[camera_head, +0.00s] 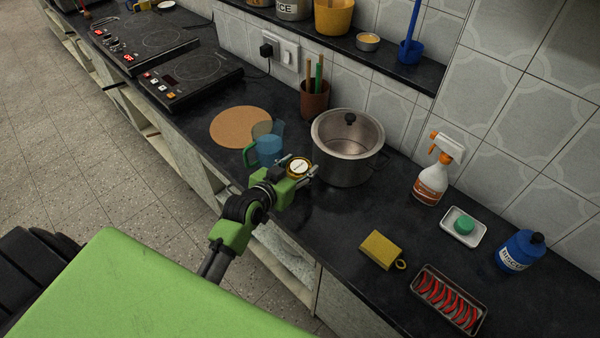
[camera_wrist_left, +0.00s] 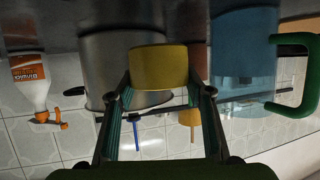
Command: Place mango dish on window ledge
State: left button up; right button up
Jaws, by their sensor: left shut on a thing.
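My left gripper (camera_head: 299,170) is shut on a small round yellow dish with a pale top (camera_head: 299,166), which I take to be the mango dish. In the left wrist view, which is upside down, the yellow dish (camera_wrist_left: 158,67) sits between both fingers. It is in front of the steel pot; whether it touches the counter I cannot tell. The window ledge (camera_head: 401,72) is the dark shelf along the tiled wall, above and behind the pot. My right gripper is not in view.
The lidded steel pot (camera_head: 347,160) is close right of the gripper, the blue jug (camera_head: 267,150) close left. A utensil pot (camera_head: 314,103) stands below the ledge. On the ledge are a small tin (camera_head: 368,42), a yellow bucket (camera_head: 333,16) and a blue ladle holder (camera_head: 410,51), with bare gaps between.

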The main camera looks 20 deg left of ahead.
aim_at(300, 174)
pick_arm(q)
jog(key=shift+w+f, duration=0.4)
jog(key=shift+w, duration=0.05)
jog(key=shift+f, duration=1.55)
jog(key=o, duration=0.9)
jog(key=shift+f, duration=0.15)
jog(key=o, duration=0.3)
jog(key=shift+o, duration=0.2)
